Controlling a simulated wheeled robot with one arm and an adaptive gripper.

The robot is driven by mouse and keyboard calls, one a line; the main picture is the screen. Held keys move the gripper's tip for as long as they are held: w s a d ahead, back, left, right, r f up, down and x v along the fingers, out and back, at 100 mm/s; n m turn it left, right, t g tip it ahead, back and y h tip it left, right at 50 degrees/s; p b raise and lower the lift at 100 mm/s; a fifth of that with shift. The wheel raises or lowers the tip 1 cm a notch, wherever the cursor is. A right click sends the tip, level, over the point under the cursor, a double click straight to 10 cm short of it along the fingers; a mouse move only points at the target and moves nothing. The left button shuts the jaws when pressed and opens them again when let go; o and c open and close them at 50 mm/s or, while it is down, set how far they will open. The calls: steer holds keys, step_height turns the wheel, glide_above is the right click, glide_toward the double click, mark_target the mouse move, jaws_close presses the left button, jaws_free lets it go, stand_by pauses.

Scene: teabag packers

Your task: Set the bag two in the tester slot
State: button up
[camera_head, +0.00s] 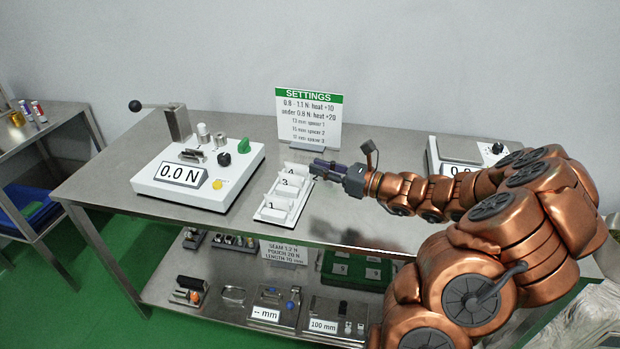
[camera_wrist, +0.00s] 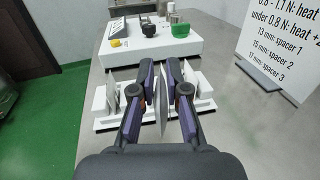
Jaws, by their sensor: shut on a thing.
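My gripper (camera_head: 320,169) is over the far right end of a white bag rack (camera_head: 268,214) on the steel table. In the wrist view my gripper (camera_wrist: 162,82) is shut on a thin, pale, upright bag (camera_wrist: 161,106), seen edge-on. Its number cannot be read, and I cannot tell whether its lower end is still in the rack. Labels 1, 3 and 4 show along the rack in the head view. The white tester (camera_head: 170,188) stands left of the rack and reads 0.0 N. It also shows beyond the rack in the wrist view (camera_wrist: 135,52).
A settings sign (camera_head: 308,118) stands behind the rack. A second device (camera_head: 434,160) reading 0.0 is at the right, partly behind my arm. A lower shelf (camera_head: 180,318) holds tools and signs. A side table (camera_head: 60,118) is at the left.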

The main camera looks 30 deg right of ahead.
steer(key=s+d+f+m+t+h+b, duration=0.1)
steer(key=s+d+h+b, duration=0.1)
steer(key=s+d, duration=0.15)
steer(key=w+d, duration=0.1)
steer(key=w, duration=0.4)
steer(key=w+d+f, duration=0.1)
steer(key=w, duration=0.4)
steer(key=w+d, duration=0.1)
steer(key=w, duration=0.4)
steer(key=shift+w+f, duration=0.35)
steer(key=shift+f, duration=1.65)
steer(key=shift+f, duration=0.1)
steer(key=o, duration=0.6)
